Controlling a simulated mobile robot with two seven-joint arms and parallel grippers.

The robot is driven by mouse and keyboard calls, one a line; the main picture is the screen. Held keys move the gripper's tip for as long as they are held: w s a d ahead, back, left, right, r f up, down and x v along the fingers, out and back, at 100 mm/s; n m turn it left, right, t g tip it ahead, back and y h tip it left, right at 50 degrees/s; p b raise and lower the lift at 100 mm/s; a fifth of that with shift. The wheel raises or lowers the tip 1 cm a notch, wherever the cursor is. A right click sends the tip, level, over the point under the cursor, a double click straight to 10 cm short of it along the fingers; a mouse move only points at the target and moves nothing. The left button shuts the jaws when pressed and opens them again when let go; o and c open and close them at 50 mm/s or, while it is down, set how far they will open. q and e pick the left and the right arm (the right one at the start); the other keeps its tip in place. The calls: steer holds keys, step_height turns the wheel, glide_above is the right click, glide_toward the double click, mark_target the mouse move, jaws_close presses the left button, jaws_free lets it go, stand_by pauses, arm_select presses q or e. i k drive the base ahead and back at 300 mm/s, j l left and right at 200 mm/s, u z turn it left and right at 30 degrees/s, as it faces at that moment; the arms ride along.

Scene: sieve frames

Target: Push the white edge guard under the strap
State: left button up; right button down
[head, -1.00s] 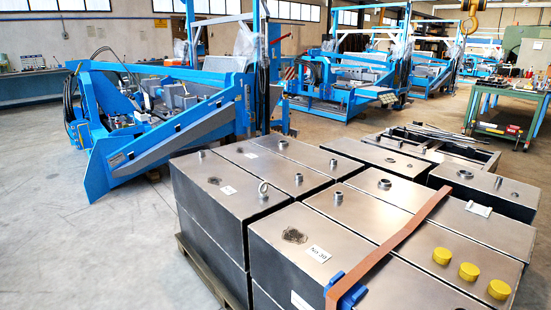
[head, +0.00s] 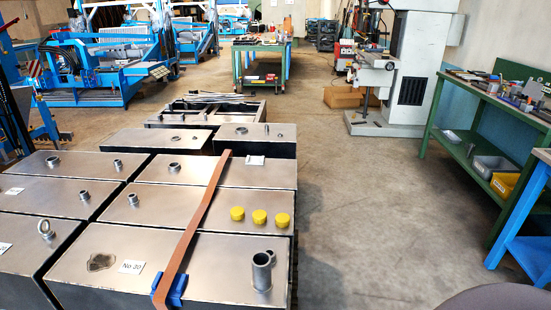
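A brown strap (head: 205,210) runs over the tops of the grey metal tanks, from the front edge to the far side. A small white piece (head: 256,160), which looks like the white edge guard, lies on a tank top near its far edge, just right of the strap and apart from it. A blue edge guard (head: 178,288) sits at the near edge where the strap bends down. Neither of my grippers is in view.
Three yellow caps (head: 259,217) and an upright pipe stub (head: 262,271) stand on the tanks right of the strap. Open floor (head: 355,220) lies to the right, before a green workbench (head: 490,150) and a blue table (head: 530,225). A drill machine (head: 400,75) stands behind.

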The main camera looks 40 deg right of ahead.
mark_target(253, 160)
steer(key=z, duration=1.3)
steer(key=l+z, duration=0.15)
steer(key=z, duration=0.2)
steer(key=l+z, duration=0.15)
steer(key=z, duration=0.2)
steer(key=i+l, duration=0.15)
steer(key=l, duration=0.25)
steer(key=i+l, duration=0.15)
steer(key=l, duration=0.2)
steer(key=i+l, duration=0.6)
steer(key=i+l+u, duration=0.15)
steer(key=i, duration=0.35)
steer(key=i+l+u, duration=0.2)
steer(key=i, duration=0.25)
steer(key=i+u, duration=0.25)
steer(key=i, duration=0.3)
steer(key=i+l+u, duration=0.2)
steer(key=i, duration=0.35)
steer(key=j, duration=0.1)
